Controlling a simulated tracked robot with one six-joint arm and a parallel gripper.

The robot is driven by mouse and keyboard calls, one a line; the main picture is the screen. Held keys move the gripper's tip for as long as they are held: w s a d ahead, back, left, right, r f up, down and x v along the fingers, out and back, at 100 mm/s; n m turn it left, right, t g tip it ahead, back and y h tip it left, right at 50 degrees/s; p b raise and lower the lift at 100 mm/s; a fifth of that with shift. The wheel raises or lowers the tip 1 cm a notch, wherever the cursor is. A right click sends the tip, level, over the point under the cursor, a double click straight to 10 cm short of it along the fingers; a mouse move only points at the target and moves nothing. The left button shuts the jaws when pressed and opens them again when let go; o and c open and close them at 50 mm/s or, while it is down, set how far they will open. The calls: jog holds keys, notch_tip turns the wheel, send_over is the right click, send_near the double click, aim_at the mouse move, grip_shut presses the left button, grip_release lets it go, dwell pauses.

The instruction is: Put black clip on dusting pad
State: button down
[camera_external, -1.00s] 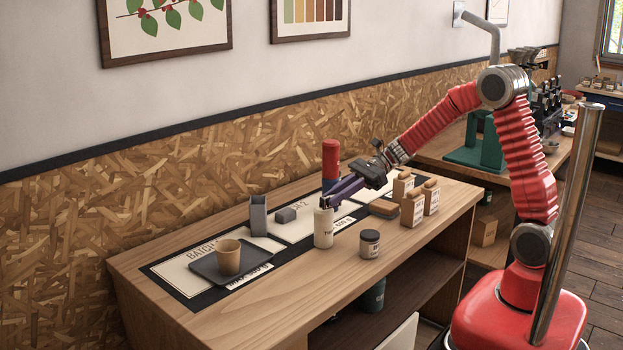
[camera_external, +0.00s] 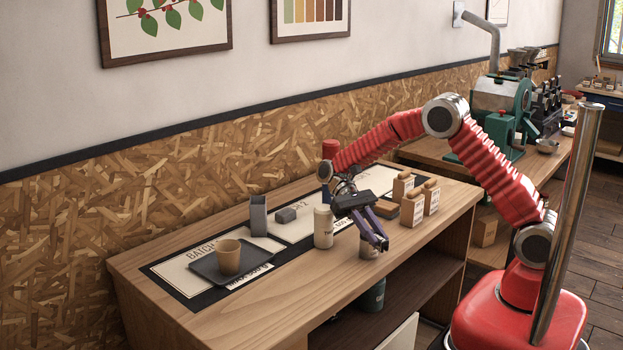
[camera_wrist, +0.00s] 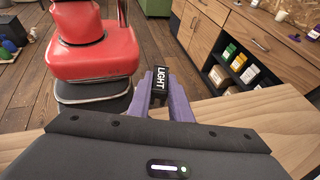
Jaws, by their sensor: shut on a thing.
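My gripper (camera_external: 383,245), with purple fingers, is shut on a black clip (camera_wrist: 160,79) with a white LIGHT label. The clip sits between the fingertips in the wrist view; in the external view I cannot make it out. My gripper points down and toward the front of the wooden table, in front of the lidded jar. No dusting pad is clearly identifiable.
A dark tray (camera_external: 205,268) holds a tan cup (camera_external: 229,257). A grey holder (camera_external: 258,216) and a pale canister (camera_external: 323,227) stand left of my gripper. Labelled blocks (camera_external: 431,198) stand right. Front left tabletop is clear.

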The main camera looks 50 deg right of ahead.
jog(key=s+d+f+n+h, duration=0.1)
jog(key=s+d+n+h, duration=0.2)
jog(key=d+n+h, duration=0.5)
notch_tip(320, 180, up, 8)
jog(key=n+t+h, duration=0.9)
jog(key=n+t, duration=0.9)
send_over(383, 206)
jog(key=shift+f, duration=0.15)
jog(key=shift+f, duration=0.1)
jog(key=shift+f, duration=3.05)
jog(key=shift+f, duration=0.1)
